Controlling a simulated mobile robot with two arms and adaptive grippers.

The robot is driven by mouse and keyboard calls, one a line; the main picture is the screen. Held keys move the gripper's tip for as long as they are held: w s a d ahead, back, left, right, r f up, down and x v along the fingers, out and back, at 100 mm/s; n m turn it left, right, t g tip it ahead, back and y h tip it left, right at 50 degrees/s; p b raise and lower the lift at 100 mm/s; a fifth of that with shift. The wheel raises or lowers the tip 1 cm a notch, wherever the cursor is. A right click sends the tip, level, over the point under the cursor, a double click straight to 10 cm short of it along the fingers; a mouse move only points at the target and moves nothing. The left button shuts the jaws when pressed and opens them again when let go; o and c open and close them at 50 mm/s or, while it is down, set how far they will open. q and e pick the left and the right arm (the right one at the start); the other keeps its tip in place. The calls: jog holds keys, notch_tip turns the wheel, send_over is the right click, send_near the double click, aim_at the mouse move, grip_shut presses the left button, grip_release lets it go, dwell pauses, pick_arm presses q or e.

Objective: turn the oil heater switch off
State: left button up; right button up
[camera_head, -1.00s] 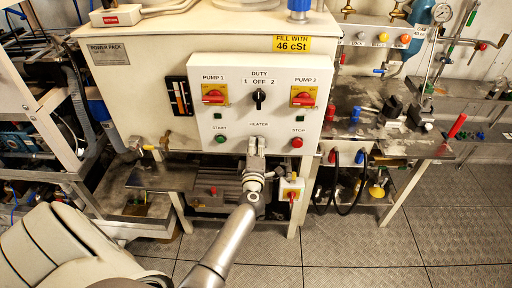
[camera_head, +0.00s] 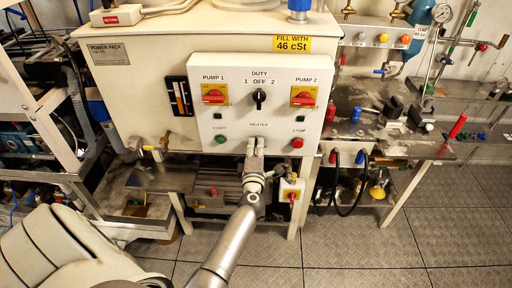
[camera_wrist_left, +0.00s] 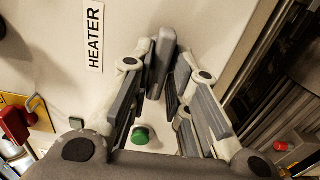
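The white control panel (camera_head: 234,78) carries the HEATER label (camera_head: 259,125), which also shows in the left wrist view (camera_wrist_left: 94,36). My left gripper (camera_head: 256,144) is at the panel just below this label and covers the heater switch in the head view. In the left wrist view, my left gripper's fingers (camera_wrist_left: 166,72) stand partly apart. A dark grey upright block (camera_wrist_left: 160,62), which looks like the switch's knob, is between the tips, close to the left finger. I cannot tell contact or its set position. My right gripper is not in view.
The green START button (camera_head: 221,139) and red STOP button (camera_head: 297,142) flank my left gripper. Above are the DUTY knob (camera_head: 259,98) and the red PUMP 1 (camera_head: 214,96) and PUMP 2 (camera_head: 304,99) switches. A small yellow-and-red switch box (camera_head: 291,190) is below right.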

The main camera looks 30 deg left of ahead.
pick_arm(q)
jog(key=shift+o, duration=1.2)
jog(key=v, duration=0.7)
jog(key=shift+s, duration=0.25)
jog(key=shift+d, duration=0.1)
